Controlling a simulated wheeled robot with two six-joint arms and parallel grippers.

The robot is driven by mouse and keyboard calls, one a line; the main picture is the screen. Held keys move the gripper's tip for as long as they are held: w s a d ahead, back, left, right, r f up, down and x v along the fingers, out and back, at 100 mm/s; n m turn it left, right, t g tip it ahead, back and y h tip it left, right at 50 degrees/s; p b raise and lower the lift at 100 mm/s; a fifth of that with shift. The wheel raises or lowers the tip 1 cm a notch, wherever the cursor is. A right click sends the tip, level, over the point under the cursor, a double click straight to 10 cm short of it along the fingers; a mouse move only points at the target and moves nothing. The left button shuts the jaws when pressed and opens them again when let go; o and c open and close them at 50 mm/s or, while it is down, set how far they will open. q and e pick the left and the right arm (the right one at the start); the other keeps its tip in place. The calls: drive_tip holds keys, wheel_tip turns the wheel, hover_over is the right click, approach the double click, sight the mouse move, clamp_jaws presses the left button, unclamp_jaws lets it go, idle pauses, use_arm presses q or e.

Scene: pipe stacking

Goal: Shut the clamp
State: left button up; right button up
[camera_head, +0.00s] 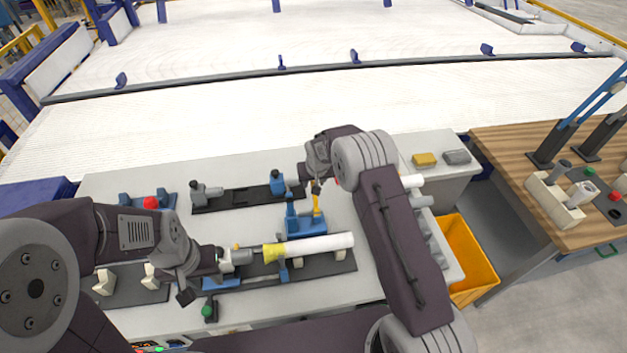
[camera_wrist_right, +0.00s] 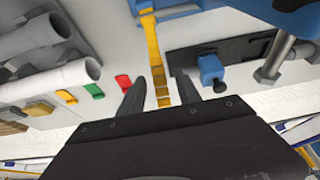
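The blue clamp (camera_head: 306,225) stands at the middle of the bench, with its yellow handle (camera_head: 317,206) pointing up. In the right wrist view the yellow handle (camera_wrist_right: 155,50) runs between the fingers of my right gripper (camera_wrist_right: 161,92), which stand apart on either side of it. In the head view my right gripper (camera_head: 317,186) is just above the handle. A white pipe (camera_head: 320,244) with a yellow end (camera_head: 274,252) lies in front of the clamp. My left gripper (camera_head: 225,262) is at the left of the pipe, by a grey fitting; its fingers are not clear.
A black rail (camera_head: 232,199) with blue and grey fittings lies behind the clamp. White pipe ends (camera_head: 411,181) are at the right of my right arm. A yellow bin (camera_head: 468,262) and a wooden table (camera_head: 520,150) are further right.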

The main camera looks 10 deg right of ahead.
drive_tip(key=shift+x, duration=0.9)
clamp_jaws()
idle(0.8)
